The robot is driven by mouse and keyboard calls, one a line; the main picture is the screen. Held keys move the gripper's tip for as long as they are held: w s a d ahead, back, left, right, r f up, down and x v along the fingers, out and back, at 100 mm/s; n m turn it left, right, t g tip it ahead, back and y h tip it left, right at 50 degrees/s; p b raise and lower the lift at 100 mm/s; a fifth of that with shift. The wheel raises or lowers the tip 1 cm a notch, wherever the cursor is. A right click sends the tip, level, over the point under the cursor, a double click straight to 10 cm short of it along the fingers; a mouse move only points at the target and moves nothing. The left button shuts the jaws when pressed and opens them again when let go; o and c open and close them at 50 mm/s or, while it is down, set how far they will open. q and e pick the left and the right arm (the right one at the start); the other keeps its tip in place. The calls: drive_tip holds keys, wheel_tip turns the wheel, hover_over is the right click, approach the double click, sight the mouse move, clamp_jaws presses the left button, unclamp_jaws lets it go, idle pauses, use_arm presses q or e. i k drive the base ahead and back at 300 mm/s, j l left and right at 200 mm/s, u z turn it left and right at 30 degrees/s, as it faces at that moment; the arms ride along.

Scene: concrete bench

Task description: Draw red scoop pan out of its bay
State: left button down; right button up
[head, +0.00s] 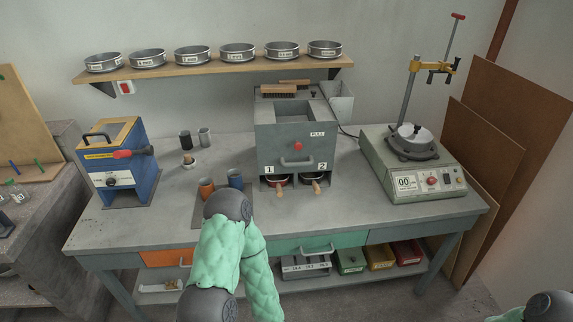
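A grey box unit (294,140) stands on the bench with two low bays marked 1 and 2. A scoop pan with a dark reddish rim (278,180) sits in bay 1, its wooden handle (280,194) sticking out toward the front. A second, darker scoop pan (313,179) sits in bay 2 with a similar handle. The pan colours are hard to tell in the shade. My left arm rises in front of the bench and bends back down; its gripper is not visible. Only a bit of my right arm shows at the bottom right, with no gripper.
A blue device (124,170) is at left and a grey-green machine (412,165) at right. Bench is clear before the bays.

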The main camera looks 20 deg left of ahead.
sight(277, 176)
drive_tip(key=z, duration=1.2)
drive_tip(key=k+j, duration=0.1)
drive_tip(key=j, duration=0.8)
drive_tip(key=k+j, duration=0.15)
drive_tip(key=j, duration=0.35)
